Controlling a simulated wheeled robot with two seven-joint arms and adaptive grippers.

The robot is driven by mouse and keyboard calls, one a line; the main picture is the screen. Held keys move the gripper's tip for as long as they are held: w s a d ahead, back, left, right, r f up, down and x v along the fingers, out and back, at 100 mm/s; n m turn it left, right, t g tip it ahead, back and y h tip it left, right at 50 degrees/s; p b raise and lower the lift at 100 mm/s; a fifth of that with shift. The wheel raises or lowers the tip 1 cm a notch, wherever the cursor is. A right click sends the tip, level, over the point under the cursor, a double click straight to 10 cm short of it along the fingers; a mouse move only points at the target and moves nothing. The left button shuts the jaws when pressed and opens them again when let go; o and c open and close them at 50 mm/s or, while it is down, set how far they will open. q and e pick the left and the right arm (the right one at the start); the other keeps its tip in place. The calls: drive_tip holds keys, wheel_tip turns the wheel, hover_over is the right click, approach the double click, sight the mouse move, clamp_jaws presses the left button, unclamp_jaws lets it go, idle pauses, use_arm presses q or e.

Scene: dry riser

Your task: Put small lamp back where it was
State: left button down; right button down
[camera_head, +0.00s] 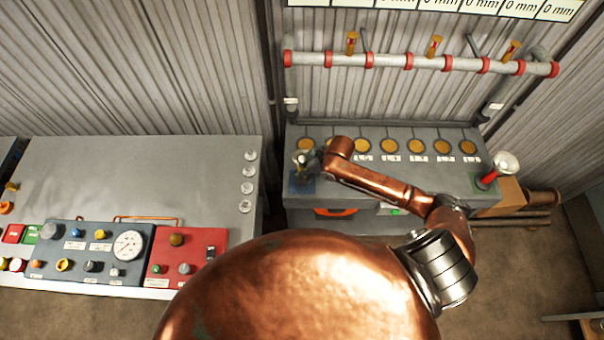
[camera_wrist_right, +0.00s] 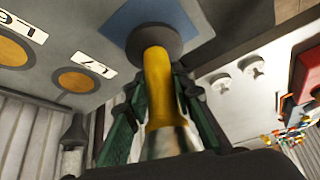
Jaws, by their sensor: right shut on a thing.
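The small lamp (camera_wrist_right: 157,82) has a yellow stem, a round dark base and a pale metal part near the camera. My right gripper (camera_head: 308,163) is shut on its stem; the green fingers stand on both sides of it in the right wrist view. The lamp's base is over the blue square (camera_wrist_right: 128,22) on the grey panel; I cannot tell whether it touches. In the head view the blue square (camera_head: 303,187) is at the panel's left end, and the gripper mostly hides the lamp. My left gripper is not in view.
Another lamp (camera_head: 503,164) with a red stem stands at the right end of the grey panel (camera_head: 400,181). A row of yellow discs (camera_head: 388,146) lies behind. A pipe (camera_head: 395,61) with orange-handled valves runs above. A control bench (camera_head: 120,175) stands left, across a gap.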

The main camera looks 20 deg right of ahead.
wheel_tip(320, 180, down, 2)
drive_tip(key=shift+w+f+p, duration=0.1)
drive_tip(key=shift+p, duration=0.25)
drive_tip(key=shift+f, duration=0.45)
drive_tip(key=shift+f, duration=0.15)
drive_tip(key=c, duration=1.7)
unclamp_jaws()
drive_tip(key=shift+o, duration=0.2)
drive_tip(key=v, duration=1.2)
drive_tip(key=shift+b, duration=0.3)
drive_tip(key=shift+a, duration=0.1)
